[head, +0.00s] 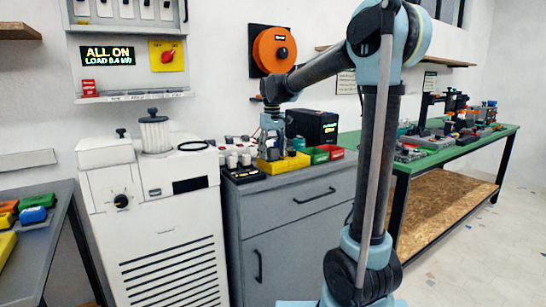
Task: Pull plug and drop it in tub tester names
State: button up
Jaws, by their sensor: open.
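White plugs (232,161) stand in a dark strip (244,175) at the front left of the grey cabinet top; small red and white parts show behind them. A black box with a small lit display (328,128), which looks like the tester, stands at the back; its text is too small to read. A yellow tub (290,164), a green tub (318,156) and a red tub (336,153) sit in a row in front of it. My gripper (271,156) points down, open, at the yellow tub's left end, right of the plugs. I cannot tell whether it touches anything.
A white machine (155,220) with a canister (154,133) on top stands left of the grey cabinet (290,225). A green table (450,148) with several devices is at right. An orange reel (274,50) hangs on the wall. A panel (110,55) reads "ALL ON".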

aim_at(272, 147)
jog(key=shift+c, duration=0.5)
grip_shut()
jog(key=shift+r, duration=0.1)
jog(key=shift+r, duration=2.85)
